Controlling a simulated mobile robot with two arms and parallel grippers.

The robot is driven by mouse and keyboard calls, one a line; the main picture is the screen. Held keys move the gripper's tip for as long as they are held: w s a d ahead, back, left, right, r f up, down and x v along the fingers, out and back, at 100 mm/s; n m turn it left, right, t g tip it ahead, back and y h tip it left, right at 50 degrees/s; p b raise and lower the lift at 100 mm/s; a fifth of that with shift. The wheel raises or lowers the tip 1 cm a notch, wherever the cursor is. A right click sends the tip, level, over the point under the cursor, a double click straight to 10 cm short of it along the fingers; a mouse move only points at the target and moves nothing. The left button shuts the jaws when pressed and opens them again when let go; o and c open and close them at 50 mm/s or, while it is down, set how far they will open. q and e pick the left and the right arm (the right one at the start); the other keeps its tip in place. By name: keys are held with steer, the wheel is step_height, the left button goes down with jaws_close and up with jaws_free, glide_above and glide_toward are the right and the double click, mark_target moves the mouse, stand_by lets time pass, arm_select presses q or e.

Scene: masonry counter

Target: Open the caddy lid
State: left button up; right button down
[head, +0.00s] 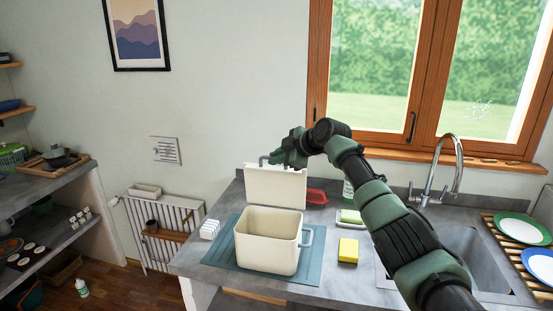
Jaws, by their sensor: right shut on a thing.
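The cream caddy (266,254) stands on a blue-grey mat (221,254) on the counter, its open top showing the inside. Its cream lid (275,188) is upright behind the opening, swung up at the back. My right gripper (273,160) is at the lid's top edge, shut on the grey lid handle (264,159). A grey side handle (307,237) shows on the caddy's right. The fingertips are small and partly hidden by the gripper body. My left gripper is not in view.
A yellow sponge (348,251), a soap dish (350,217) and a red item (316,197) lie right of the caddy. The sink (452,252) with its tap (457,165) is further right. A white ribbed item (210,229) sits left of the mat.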

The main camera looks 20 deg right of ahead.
steer(key=shift+w+d, duration=0.1)
steer(key=shift+w, duration=0.1)
stand_by(0.3)
steer(key=c, duration=1.5)
jaws_free()
steer(key=shift+r, duration=0.1)
steer(key=shift+s+d+r, duration=0.1)
steer(key=shift+s, duration=0.15)
steer(key=b+v, duration=0.3)
steer(key=v, duration=0.4)
